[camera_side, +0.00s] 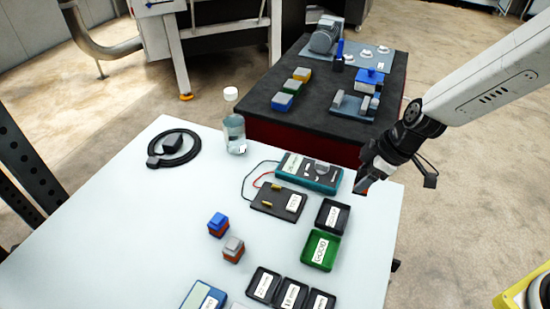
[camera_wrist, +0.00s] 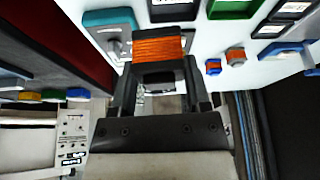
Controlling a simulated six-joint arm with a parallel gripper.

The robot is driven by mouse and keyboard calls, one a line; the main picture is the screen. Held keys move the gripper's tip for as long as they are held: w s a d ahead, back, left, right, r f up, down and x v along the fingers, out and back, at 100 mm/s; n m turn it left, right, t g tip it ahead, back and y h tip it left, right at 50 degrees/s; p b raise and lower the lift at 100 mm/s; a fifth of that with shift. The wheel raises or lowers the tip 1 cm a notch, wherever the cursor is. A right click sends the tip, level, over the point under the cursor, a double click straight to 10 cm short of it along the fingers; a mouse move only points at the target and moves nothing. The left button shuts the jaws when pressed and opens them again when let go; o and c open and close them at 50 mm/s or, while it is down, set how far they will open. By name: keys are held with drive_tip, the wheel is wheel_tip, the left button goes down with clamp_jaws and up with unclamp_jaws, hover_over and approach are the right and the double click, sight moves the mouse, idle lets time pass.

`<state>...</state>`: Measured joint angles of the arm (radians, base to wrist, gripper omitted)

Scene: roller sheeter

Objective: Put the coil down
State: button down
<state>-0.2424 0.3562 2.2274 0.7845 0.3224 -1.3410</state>
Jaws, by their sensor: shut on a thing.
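The coil (camera_wrist: 158,48), an orange winding with dark end pieces, is between the fingers of my gripper (camera_wrist: 158,72) in the wrist view. In the side view my gripper (camera_side: 368,178) hangs over the right edge of the white table, right of the multimeter (camera_side: 310,172). The held coil is hard to make out there. Two small orange blocks stand on the table, one with a blue top (camera_side: 218,225) and one with a grey top (camera_side: 233,251). A black plate with brass contacts (camera_side: 279,201) lies in front of the multimeter.
A black tray (camera_side: 332,216), a green tray (camera_side: 320,251) and several more black trays (camera_side: 291,294) fill the table's right front. A bottle (camera_side: 234,132) and a black ring (camera_side: 174,148) stand at the back. The table's left middle is clear. A dark bench (camera_side: 310,108) stands behind.

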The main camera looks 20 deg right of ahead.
drive_tip(key=s+a+r+n+g, duration=0.1)
drive_tip(key=s+a+n+g, duration=0.2)
drive_tip(key=s+a+n, duration=0.55)
drive_tip(key=s+a+r+n+g, duration=0.25)
drive_tip(key=s+a+n, duration=0.25)
drive_tip(key=a+n, duration=0.6)
drive_tip(key=w+a+f+m, duration=0.1)
drive_tip(key=w+a+f, duration=0.3)
drive_tip(key=a, duration=0.1)
drive_tip(key=w+a+f+m, duration=0.1)
drive_tip(key=w+a+f, duration=0.4)
drive_tip(key=shift+w+a+f+g, duration=0.15)
drive_tip(key=shift+w+a+g, duration=0.05)
drive_tip(key=shift+w+g, duration=0.15)
drive_tip(key=shift+w+a+f, duration=0.2)
drive_tip(key=shift+a+f, duration=0.05)
drive_tip(key=shift+f, duration=0.15)
drive_tip(key=shift+w+a+f, duration=0.15)
drive_tip(key=shift+a+f, duration=0.05)
drive_tip(key=shift+f, duration=1.65)
drive_tip(key=shift+f, duration=0.15)
